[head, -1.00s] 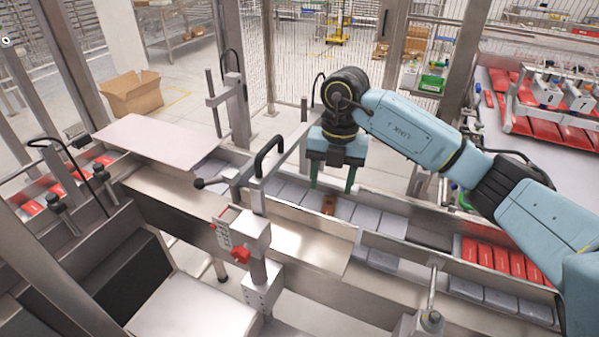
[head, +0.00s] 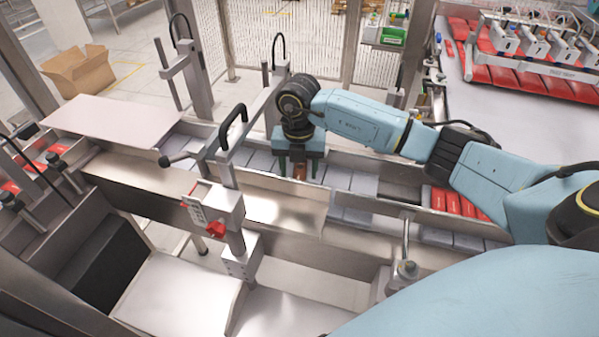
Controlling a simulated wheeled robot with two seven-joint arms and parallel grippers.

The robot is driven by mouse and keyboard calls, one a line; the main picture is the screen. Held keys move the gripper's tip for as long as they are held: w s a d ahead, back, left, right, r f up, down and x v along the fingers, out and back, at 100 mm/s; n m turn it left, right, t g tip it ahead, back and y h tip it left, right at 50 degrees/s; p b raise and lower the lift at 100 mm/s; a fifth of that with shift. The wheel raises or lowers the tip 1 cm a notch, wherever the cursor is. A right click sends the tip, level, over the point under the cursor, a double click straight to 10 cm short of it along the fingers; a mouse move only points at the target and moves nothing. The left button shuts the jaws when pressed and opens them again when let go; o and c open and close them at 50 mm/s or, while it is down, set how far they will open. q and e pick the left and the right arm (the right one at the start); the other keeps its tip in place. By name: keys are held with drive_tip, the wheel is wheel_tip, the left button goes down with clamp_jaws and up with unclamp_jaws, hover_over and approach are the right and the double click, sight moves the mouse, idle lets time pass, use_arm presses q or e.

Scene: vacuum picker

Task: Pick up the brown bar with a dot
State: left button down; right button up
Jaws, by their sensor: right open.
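The brown bar (head: 300,172) lies in the far channel of the conveyor, in a row of grey bars. Only a small part of it shows; my gripper hides the rest, and I cannot make out a dot. My right gripper (head: 298,172) points down over it with green fingers, open. The fingers appear to be on either side of the brown bar, low in the channel. Whether they touch it I cannot tell. My left gripper is not in view.
Grey bars (head: 263,163) lie beside the brown one, between metal channel walls. Red packs (head: 455,203) sit further right. A black-handled clamp post (head: 228,150) stands left of my gripper. A cardboard box (head: 78,72) is on the floor at the far left.

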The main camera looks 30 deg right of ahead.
wheel_tip(320, 180, down, 2)
drive_tip(key=shift+f, duration=0.1)
drive_tip(key=c, duration=1.1)
drive_tip(key=shift+o, duration=0.2)
